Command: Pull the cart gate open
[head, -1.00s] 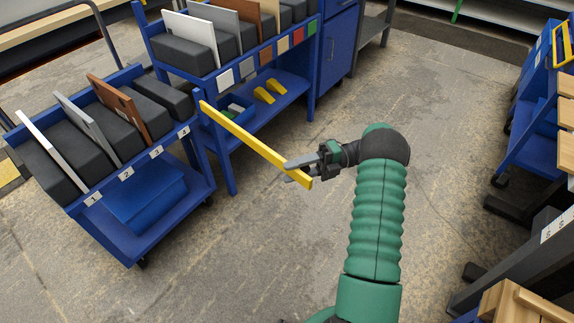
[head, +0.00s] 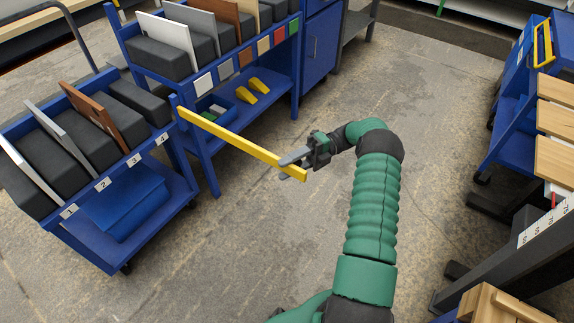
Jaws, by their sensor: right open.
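The cart gate (head: 235,139) is a yellow bar. Its left end meets a blue post at the right corner of the small blue cart (head: 128,223), and its free end stands out to the right over the floor, away from the cart's numbered front. My right gripper (head: 286,167) is open at the bar's free end, its grey fingers close to the bar. One finger shows above the bar and a tip below it; I cannot tell whether they touch it. My left gripper is not in view.
The cart holds boards between dark blocks. A blue rack (head: 205,75) with more boards and coloured labels stands behind it. At the right are a blue cart (head: 510,140) with wooden boards and a dark post with a scale. The floor between is clear.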

